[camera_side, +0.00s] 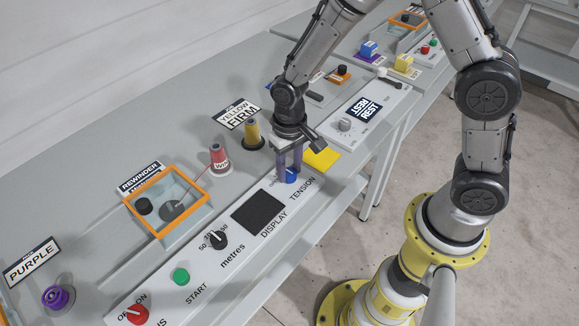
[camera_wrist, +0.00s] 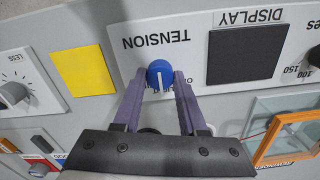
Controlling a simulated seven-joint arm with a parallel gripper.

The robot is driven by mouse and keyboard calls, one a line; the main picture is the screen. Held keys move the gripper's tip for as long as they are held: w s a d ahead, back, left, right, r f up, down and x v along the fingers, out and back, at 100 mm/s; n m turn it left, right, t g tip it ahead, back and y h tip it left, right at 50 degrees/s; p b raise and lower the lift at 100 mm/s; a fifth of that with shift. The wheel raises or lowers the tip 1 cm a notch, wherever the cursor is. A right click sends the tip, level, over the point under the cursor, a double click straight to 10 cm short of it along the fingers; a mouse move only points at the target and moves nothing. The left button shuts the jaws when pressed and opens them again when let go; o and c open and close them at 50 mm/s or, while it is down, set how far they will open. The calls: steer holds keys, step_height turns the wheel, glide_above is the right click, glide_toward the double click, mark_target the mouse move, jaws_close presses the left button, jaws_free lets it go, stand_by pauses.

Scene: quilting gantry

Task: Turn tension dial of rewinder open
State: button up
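The tension dial (camera_wrist: 160,74) is a round blue knob with a white pointer line, on the white control panel of the rewinder beside the printed word TENSION. In the wrist view its line runs roughly up and down the picture. My gripper (camera_wrist: 160,76) has its two purple fingers apart, one on each side of the dial. Whether the fingertips touch the knob is hard to tell. In the side view my gripper (camera_side: 290,170) reaches down over the dial (camera_side: 291,176), and the fingers partly hide it. The lettering around the dial is mostly covered.
A black display (camera_side: 258,212), a black metres knob (camera_side: 219,240), a green start button (camera_side: 181,276) and a red knob (camera_side: 137,314) line the same panel. A yellow pad (camera_side: 321,157) lies right of my gripper. Thread spools (camera_side: 219,158) and the orange-framed rewinder box (camera_side: 165,201) stand behind.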

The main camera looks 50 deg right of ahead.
mark_target(289, 172)
jaws_close()
steer(key=shift+n, duration=0.4)
steer(key=n, duration=0.3)
steer(key=shift+n, duration=2.6)
steer(key=o, duration=0.7)
jaws_free()
step_height(289, 172, up, 14)
steer(key=shift+f, duration=0.1)
